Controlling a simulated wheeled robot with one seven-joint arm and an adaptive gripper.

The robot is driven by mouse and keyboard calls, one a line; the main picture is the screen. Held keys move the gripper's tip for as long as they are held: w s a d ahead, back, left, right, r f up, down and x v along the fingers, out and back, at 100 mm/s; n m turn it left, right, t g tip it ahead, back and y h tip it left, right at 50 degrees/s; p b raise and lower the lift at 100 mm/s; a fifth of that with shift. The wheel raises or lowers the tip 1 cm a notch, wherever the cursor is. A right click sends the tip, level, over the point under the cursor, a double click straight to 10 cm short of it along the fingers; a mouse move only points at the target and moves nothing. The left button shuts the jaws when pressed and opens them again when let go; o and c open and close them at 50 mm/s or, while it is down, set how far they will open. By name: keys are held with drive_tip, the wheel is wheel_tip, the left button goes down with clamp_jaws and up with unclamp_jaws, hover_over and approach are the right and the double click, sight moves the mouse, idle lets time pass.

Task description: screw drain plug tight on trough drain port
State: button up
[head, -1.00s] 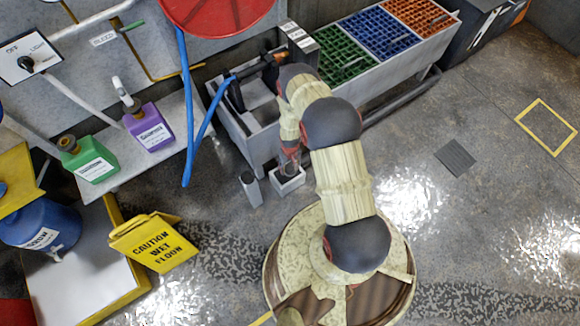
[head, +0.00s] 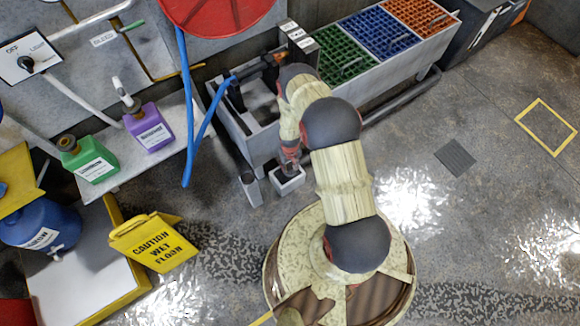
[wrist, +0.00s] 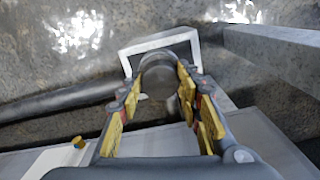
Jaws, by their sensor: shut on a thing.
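The grey trough (head: 262,138) runs along the wall in the head view. My gripper (head: 288,160) points down near its front side, above a small white open box (head: 275,184) on the floor. In the wrist view my gripper (wrist: 162,98) has its yellow-padded fingers on either side of a dark grey round piece, seemingly the drain plug (wrist: 160,72). The fingers are shut on it. The white box's rim (wrist: 128,50) shows behind it. The drain port cannot be made out, and I cannot tell whether the plug touches it.
A grey upright holder (head: 250,190) stands left of the white box. A blue hose (head: 184,110) hangs at the trough's left end. Green (head: 90,162) and purple (head: 150,130) jugs stand on a shelf. A yellow wet-floor sign (head: 153,242) is at left. Floor to the right is open.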

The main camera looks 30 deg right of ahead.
drive_tip(key=c, duration=0.4)
drive_tip(key=m, duration=0.5)
drive_tip(key=m, duration=0.5)
drive_tip(key=shift+m, duration=0.4)
drive_tip(key=m, duration=0.4)
drive_tip(key=shift+m, duration=0.3)
